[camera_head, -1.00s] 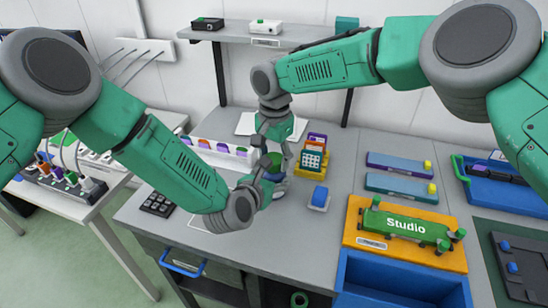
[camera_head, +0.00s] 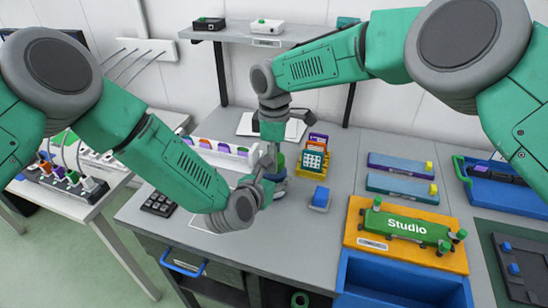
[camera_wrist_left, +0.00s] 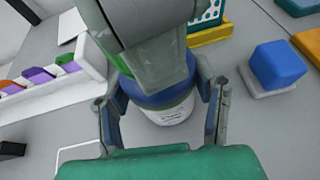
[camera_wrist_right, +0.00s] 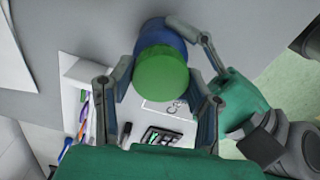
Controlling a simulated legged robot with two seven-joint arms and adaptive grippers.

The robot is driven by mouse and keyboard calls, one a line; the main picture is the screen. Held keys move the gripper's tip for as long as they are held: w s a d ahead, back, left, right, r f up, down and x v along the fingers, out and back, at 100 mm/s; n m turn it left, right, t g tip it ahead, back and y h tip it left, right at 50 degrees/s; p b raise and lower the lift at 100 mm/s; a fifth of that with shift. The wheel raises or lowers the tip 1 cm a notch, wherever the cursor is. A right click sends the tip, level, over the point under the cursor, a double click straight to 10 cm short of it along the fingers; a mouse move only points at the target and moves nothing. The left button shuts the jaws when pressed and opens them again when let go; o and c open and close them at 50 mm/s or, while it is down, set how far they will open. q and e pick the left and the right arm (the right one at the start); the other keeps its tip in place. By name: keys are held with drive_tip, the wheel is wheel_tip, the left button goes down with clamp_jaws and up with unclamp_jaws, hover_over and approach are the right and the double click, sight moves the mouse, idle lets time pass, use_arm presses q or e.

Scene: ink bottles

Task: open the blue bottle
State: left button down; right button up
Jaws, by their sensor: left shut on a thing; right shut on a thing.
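The blue bottle (camera_wrist_left: 172,112) with a pale label shows in the left wrist view between the fingers of my left gripper (camera_wrist_left: 164,100). My left gripper (camera_head: 270,170) is shut on its body, from the left in the head view. The bottle's green cap (camera_wrist_right: 161,76) shows in the right wrist view, with the blue body (camera_wrist_right: 158,34) partly hidden behind it. My right gripper (camera_wrist_right: 158,85) is above the bottle, its fingers shut around the green cap. I cannot tell whether the cap is loosened, as the join is hidden.
A blue block on a pale base (camera_head: 320,198) and a yellow stand (camera_head: 313,158) are close to the bottle. A white rack (camera_head: 218,152) is behind my left arm. A green "Studio" piece (camera_head: 405,227) lies on an orange board.

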use_arm(q)
drive_tip(key=shift+s+d, duration=0.15)
drive_tip(key=shift+s, duration=0.05)
use_arm(e)
drive_tip(key=n, duration=0.4)
drive_tip(key=shift+w+r, duration=0.1)
drive_tip(key=shift+w, duration=0.15)
drive_tip(key=shift+s+r, duration=0.15)
drive_tip(key=shift+s, duration=0.05)
drive_tip(key=shift+s, duration=0.1)
drive_tip(key=shift+r, duration=0.15)
use_arm(q)
drive_tip(key=shift+w, duration=0.1)
use_arm(e)
drive_tip(key=shift+s+r, duration=0.1)
drive_tip(key=shift+r, duration=0.75)
drive_tip(key=shift+r, duration=0.1)
drive_tip(key=shift+r, duration=1.9)
use_arm(q)
drive_tip(key=c, duration=0.5)
unclamp_jaws()
drive_tip(key=shift+c, duration=0.2)
